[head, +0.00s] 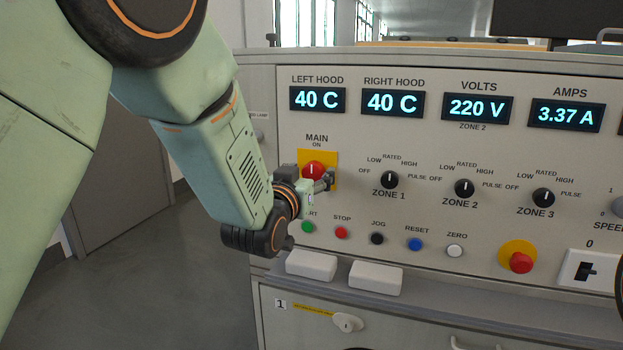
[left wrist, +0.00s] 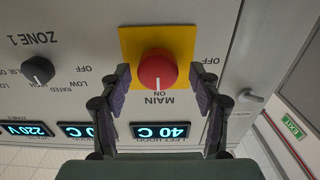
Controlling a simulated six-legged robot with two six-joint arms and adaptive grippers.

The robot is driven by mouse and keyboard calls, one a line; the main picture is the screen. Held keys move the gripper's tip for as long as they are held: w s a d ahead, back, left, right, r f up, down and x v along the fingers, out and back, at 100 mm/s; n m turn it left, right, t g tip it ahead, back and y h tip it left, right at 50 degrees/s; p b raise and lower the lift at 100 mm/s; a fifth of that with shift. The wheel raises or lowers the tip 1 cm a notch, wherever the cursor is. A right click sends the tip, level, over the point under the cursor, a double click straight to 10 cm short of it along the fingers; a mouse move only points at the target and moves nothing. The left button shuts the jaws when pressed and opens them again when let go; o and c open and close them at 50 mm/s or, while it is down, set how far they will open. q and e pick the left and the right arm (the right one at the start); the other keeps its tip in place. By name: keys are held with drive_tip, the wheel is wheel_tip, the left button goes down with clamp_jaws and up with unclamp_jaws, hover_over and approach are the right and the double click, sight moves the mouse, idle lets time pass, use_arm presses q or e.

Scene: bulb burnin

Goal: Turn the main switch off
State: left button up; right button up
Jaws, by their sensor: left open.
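The main switch (head: 313,171) is a red round knob on a yellow plate at the upper left of the grey panel, under the label MAIN. In the left wrist view the red knob (left wrist: 157,70) shows upside down, with a white mark pointing at ON. My left gripper (head: 322,183) is at the switch in the head view and covers part of the yellow plate. In the left wrist view its two open fingers (left wrist: 161,76) stand on either side of the knob, with gaps visible. Whether the fingertips touch the plate I cannot tell. My right gripper is not in view.
Zone knobs (head: 389,180) stand to the right of the switch. Push buttons (head: 342,233) run in a row below it. A red emergency button (head: 520,262) is at the lower right. Two white blocks (head: 311,264) sit on the ledge below. Displays (head: 317,99) are above.

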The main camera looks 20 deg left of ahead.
use_arm(q)
drive_tip(key=shift+w+d, duration=0.1)
drive_tip(key=shift+w, duration=0.15)
drive_tip(key=shift+c, duration=0.3)
drive_tip(key=shift+r, duration=0.1)
drive_tip(key=c, duration=1.1)
